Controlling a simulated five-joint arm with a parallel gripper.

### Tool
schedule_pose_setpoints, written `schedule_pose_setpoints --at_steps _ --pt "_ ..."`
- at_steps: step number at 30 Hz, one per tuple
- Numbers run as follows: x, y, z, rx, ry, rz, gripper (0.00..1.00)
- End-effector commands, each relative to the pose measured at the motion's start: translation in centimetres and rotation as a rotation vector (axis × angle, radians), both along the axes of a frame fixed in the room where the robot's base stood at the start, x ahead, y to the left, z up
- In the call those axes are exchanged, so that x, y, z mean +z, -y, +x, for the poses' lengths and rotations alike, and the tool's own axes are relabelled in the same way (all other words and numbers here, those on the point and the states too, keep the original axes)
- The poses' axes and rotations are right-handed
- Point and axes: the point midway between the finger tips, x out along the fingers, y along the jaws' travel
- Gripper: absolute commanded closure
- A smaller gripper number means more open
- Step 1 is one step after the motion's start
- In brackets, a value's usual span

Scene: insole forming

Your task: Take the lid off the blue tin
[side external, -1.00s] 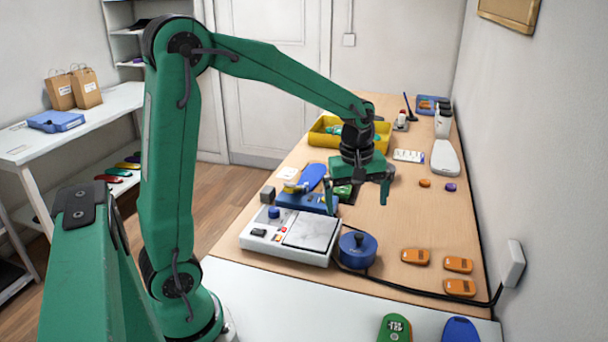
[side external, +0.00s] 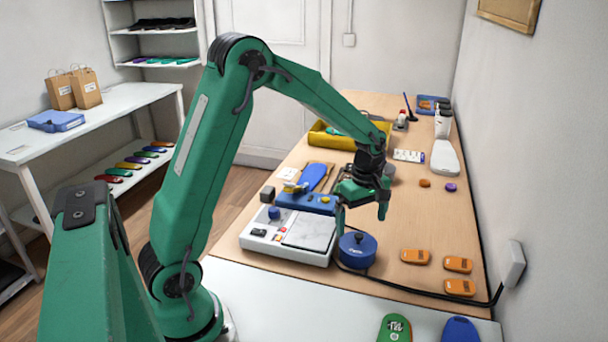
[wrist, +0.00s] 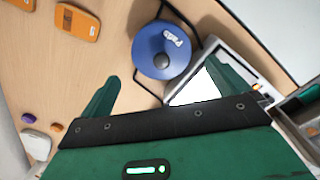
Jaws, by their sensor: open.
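The blue tin (side external: 357,257) stands upright on the wooden table, just right of the white machine, with its lid (side external: 357,240) on. The lid is blue with a dark round knob on top. In the wrist view the lid (wrist: 162,47) shows from above, with a white label and the knob, ahead of the jaws. My green gripper (side external: 361,210) is open and empty, above and just behind the tin in the side view. In the wrist view its two fingers (wrist: 165,95) are spread apart, short of the tin. Neither finger visibly touches it.
The white machine (side external: 262,238) with a pale plate stands close left of the tin. A black cable (side external: 410,293) runs past the tin to a wall socket. A yellow bin (side external: 325,141) stands behind.

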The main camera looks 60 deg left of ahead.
Motion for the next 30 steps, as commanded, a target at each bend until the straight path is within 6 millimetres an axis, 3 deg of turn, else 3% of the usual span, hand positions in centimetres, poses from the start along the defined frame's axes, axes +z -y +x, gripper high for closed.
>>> schedule_pose_setpoints --at_steps 10,22,30 --pt "-0.9 0.0 -0.1 -0.001 -0.002 0.000 0.00" --pt "-5.0 -0.1 -0.3 -0.001 -0.002 0.000 0.00" --pt "-5.5 -0.1 -0.2 -0.001 0.000 0.000 0.00"
